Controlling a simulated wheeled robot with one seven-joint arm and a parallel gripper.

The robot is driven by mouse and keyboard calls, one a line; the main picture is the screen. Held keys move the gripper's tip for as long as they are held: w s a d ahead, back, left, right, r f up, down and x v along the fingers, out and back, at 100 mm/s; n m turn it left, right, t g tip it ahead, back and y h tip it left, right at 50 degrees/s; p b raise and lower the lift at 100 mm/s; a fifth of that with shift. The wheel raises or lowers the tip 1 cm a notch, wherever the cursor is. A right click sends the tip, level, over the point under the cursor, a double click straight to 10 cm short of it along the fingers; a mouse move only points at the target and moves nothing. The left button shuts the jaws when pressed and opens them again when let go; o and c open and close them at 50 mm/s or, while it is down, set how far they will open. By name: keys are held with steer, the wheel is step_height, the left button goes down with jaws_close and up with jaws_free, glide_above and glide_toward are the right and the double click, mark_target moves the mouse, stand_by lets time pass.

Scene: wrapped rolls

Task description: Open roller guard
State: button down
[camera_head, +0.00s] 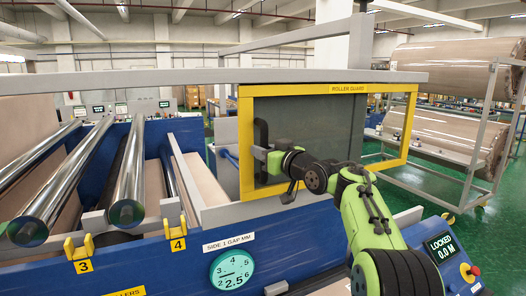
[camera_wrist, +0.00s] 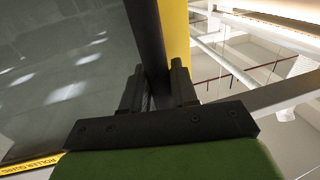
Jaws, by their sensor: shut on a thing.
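The roller guard (camera_head: 330,89) is a yellow-framed panel labelled "ROLLER GUARD", standing upright on the right half of the blue machine. A black vertical handle (camera_head: 260,134) is on its left side, and it also shows in the wrist view (camera_wrist: 148,38) beside a yellow frame post. My gripper (camera_head: 264,154) reaches in from the right and is shut on the handle. In the wrist view my gripper (camera_wrist: 160,88) has one dark finger on each side of the bar. The fingers hide part of the handle.
Shiny rollers (camera_head: 128,185) lie exposed on the left. A grey rail (camera_head: 180,76) runs across above the guard. The front carries a gap dial (camera_head: 232,274) and a "LOCKED 0.0 M" display (camera_head: 441,246). A rack with wrapped rolls (camera_head: 445,140) stands at right.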

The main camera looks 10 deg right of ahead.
steer(key=shift+f, duration=0.1)
steer(key=c, duration=1)
jaws_free()
steer(key=b+v, duration=0.5)
steer(key=v, duration=1)
steer(key=shift+s+d, duration=0.1)
steer(key=shift+s, duration=0.25)
